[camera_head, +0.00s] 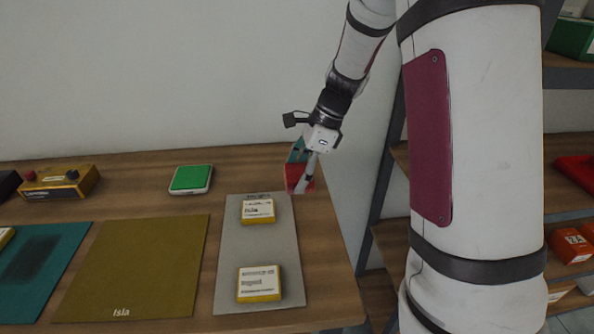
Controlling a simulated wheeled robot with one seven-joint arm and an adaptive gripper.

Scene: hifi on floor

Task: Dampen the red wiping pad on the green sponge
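A green sponge (191,178) sits in a shallow white tray at the back middle of the wooden table. A red pad (293,176) is at my gripper (302,183), near the table's back right corner. It lies to the right of the sponge and apart from it. A teal piece (298,152) shows just behind the red pad. My gripper points down and its fingers overlap the red pad. The fingers are too small and blurred to tell whether they are shut on it.
A grey mat (233,278) holds two yellow-and-white blocks, one (257,210) near the gripper. An olive mat (135,265) and a teal mat (60,250) with a dark smudge lie left. A yellow box with knobs (60,181) stands back left. Shelves (570,142) stand right.

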